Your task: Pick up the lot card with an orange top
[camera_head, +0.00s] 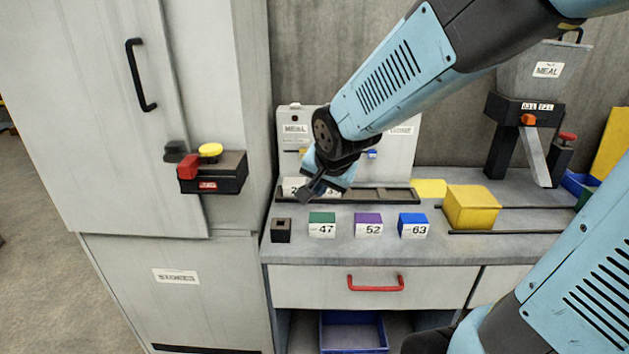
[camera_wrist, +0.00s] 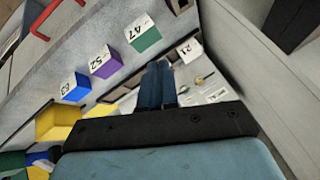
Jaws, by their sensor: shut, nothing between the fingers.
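No card with a clearly orange top shows. In the head view a white card (camera_head: 291,187) at the rack is partly hidden by my gripper (camera_head: 313,191). My gripper is shut and empty, low over the rack, and its fingers also show in the wrist view (camera_wrist: 157,82). Along the counter's front stand a green-topped card 47 (camera_head: 322,225), a purple-topped card 52 (camera_head: 368,225) and a blue-topped card 63 (camera_head: 413,225).
A dark block (camera_head: 281,231) stands left of card 47. The long dark rack (camera_head: 385,195) runs behind the cards, before an upright panel (camera_head: 402,155). A yellow block (camera_head: 470,208) sits right between dark rails. A tall cabinet (camera_head: 110,120) bounds the left.

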